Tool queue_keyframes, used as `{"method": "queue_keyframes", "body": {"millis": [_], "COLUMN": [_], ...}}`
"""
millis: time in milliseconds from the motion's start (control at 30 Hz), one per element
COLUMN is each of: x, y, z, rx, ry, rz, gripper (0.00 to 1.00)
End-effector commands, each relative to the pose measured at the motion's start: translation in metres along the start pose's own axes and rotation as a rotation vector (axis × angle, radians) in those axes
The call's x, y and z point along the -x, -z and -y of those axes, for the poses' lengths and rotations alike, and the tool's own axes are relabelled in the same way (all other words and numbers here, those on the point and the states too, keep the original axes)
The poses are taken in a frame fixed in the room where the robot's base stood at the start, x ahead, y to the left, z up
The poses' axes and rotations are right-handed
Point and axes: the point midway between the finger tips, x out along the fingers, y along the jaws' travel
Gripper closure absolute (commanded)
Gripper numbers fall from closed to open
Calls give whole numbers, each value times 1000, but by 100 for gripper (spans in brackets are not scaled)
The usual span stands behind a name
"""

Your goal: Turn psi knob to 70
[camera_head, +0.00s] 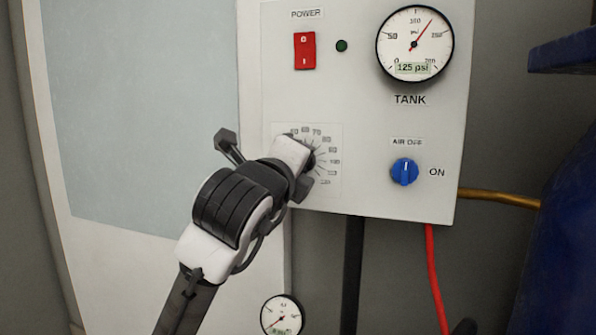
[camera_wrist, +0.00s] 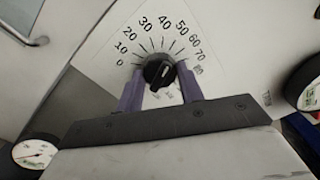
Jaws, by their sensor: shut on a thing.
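The psi knob (camera_wrist: 158,72) is a black round knob on a white panel, seen in the wrist view with a pale mark on its face. The printed scale (camera_wrist: 160,35) around it shows 0 to 70 and further blurred numbers. I cannot tell exactly which number the mark points at. My gripper (camera_wrist: 159,76) has a purple finger on each side of the knob and is shut on it. In the head view my gripper (camera_head: 303,165) is at the panel's lower left and hides the knob and part of the scale.
The control panel (camera_head: 365,120) carries a red power switch (camera_head: 304,50), a green light (camera_head: 341,45), a tank gauge (camera_head: 414,43) reading 125 psi and a blue air knob (camera_head: 404,171). A smaller gauge (camera_head: 282,315) is below. A red hose (camera_head: 435,275) hangs under the panel.

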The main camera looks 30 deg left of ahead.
Motion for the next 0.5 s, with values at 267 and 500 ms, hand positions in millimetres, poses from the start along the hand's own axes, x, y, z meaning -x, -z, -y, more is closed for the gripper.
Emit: {"method": "queue_keyframes", "body": {"millis": [267,500], "x": [0,0], "y": [2,1], "z": [-2,-2], "rx": [-262,-483], "ry": [0,-2], "rz": [-2,-2], "gripper": [86,86]}}
